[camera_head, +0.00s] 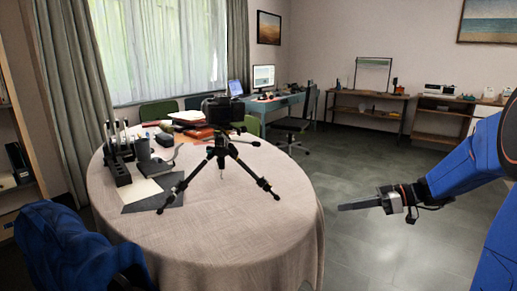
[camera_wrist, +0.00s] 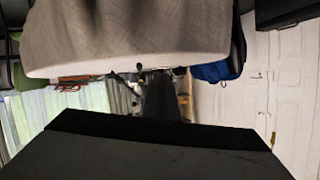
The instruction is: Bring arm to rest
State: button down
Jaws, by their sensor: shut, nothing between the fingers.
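My arm comes in from the right in the head view. My gripper (camera_head: 342,208) points left, with its fingers together and nothing held. It is in the air to the right of the round table (camera_head: 255,235), apart from the tablecloth's edge. In the wrist view the dark body of my gripper (camera_wrist: 155,150) fills the bottom. That view looks upside down, with the tablecloth (camera_wrist: 130,30) at the top. A black tripod with a camera (camera_head: 221,112) stands on the table.
A black holder (camera_head: 118,165), papers (camera_head: 142,190) and books (camera_head: 190,122) lie on the table's left and back. A blue jacket (camera_head: 70,250) is at the front left. A desk (camera_head: 275,105) and office chair (camera_head: 298,128) stand behind. The grey floor (camera_head: 370,160) right of the table is clear.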

jog(key=s+a+f+m+g+h, duration=0.1)
jog(key=s+a+m+h, duration=0.15)
jog(key=s, duration=0.55)
jog(key=s+a+f+m+g+h, duration=0.1)
jog(key=s+a+m+g+h, duration=0.2)
jog(key=s, duration=0.5)
jog(key=s+d+f+m+t+h, duration=0.1)
jog(key=s+d+m+t+h, duration=0.1)
jog(key=s, duration=0.5)
jog(key=s+d+m+t+h, duration=0.3)
jog(key=s+d+m+h, duration=0.1)
jog(key=s+m+h, duration=0.1)
jog(key=shift+s+d+f+h, duration=0.25)
jog(key=shift+s+f+h, duration=0.25)
jog(key=shift+s, duration=0.35)
